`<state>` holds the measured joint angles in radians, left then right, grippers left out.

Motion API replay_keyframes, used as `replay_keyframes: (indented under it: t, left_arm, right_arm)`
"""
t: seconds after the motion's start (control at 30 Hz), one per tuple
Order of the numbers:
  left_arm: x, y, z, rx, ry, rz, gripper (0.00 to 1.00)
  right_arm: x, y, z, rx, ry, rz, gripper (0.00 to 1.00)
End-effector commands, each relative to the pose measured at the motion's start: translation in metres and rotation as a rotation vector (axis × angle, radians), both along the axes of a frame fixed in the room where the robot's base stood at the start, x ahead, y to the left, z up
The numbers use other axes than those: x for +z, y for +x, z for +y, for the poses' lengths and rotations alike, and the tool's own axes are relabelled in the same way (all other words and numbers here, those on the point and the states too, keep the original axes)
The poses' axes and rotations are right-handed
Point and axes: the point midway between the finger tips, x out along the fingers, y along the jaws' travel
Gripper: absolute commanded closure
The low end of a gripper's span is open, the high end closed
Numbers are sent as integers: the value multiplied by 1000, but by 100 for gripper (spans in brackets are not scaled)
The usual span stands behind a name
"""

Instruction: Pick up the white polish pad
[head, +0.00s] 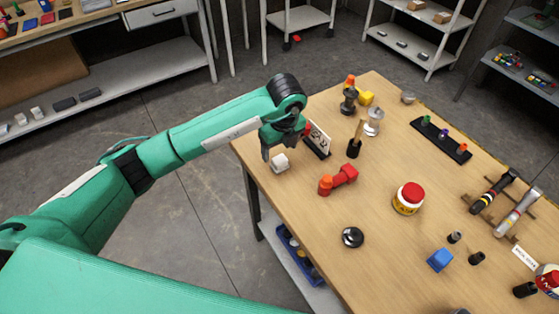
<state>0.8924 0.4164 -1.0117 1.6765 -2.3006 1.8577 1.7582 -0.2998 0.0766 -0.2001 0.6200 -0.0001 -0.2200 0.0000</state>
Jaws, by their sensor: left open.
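A small white block-like pad (280,164), which looks like the polish pad, lies on the wooden table (285,215) near its left edge. My left gripper (282,151) is open just above and around the pad's top, with one dark finger to its left. I cannot tell whether the fingers touch it. The other finger is partly lost against the wrist and the things behind. My right gripper is not in view.
A red pipe-like part (338,180) lies to the right, with a black round piece (352,237) nearer the front. Bare tabletop lies in front of the pad.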

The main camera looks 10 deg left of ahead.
Motion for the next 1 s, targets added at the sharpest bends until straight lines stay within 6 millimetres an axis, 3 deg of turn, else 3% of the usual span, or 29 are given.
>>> replay_keyframes:
  t: [0.1,0.37,0.63,0.93,1.0]
  left_arm:
    - [-17,1,1,0,-1,2,29]
    - [-34,6,3,0,-1,2,29]
    - [-70,16,5,-1,-3,3,29]
    - [-78,17,5,-2,-2,-1,29]
    - [-78,17,5,-2,-2,-1,39]
  right_arm:
    - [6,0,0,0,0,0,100]
    - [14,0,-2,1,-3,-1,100]
    - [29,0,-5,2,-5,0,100]
    - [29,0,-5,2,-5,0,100]
    - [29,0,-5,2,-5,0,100]
